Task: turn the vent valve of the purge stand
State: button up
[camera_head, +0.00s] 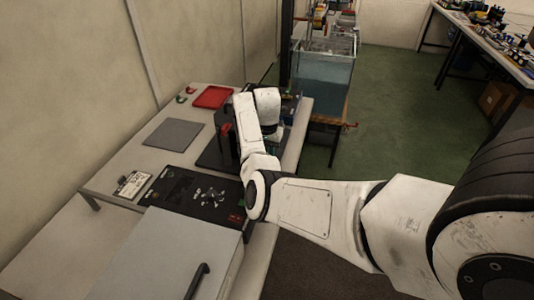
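A dark stand (211,157), which I take to be the purge stand, is on the far half of the pale table. A dark upright part with a small red piece (226,128) rises from it, just left of my forearm. I cannot make out which part is the vent valve, as my arm covers much of the stand. My gripper (272,146) points down over the right side of the stand, below my white wrist. Its fingers are too small and dark to show whether they are open, or whether they touch anything.
On the table (150,147) are a red tray (213,97), a grey mat (174,134), a black panel with metal fittings (185,193) and a small white labelled item (133,184). A grey case with a black handle (197,281) is in front. A water tank (322,78) stands behind.

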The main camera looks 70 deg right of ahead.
jog(key=o, duration=0.3)
notch_tip(320, 180, up, 11)
jog(key=shift+b, duration=0.45)
jog(key=shift+f, duration=0.2)
dwell(0.6)
